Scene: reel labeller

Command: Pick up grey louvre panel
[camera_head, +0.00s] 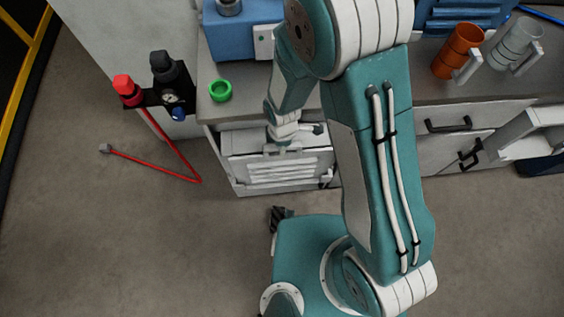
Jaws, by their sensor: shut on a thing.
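The grey louvre panel (283,173) stands upright at the front of the grey cabinet, below the worktop, left of the picture's middle. Several pale horizontal slats show on its face. My gripper (283,147) is at the panel's top edge, in front of the cabinet, and is shut on it. The fingertips are small and partly hidden by my wrist, so the exact grip is hard to see. I cannot tell whether the panel is apart from the cabinet. My arm covers the area just right of the panel.
A green ring (220,91) lies on the worktop's left end, near a blue machine (238,35). A red-and-black valve assembly (160,94) and red tube (153,164) are left. Floor (130,250) is clear at lower left.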

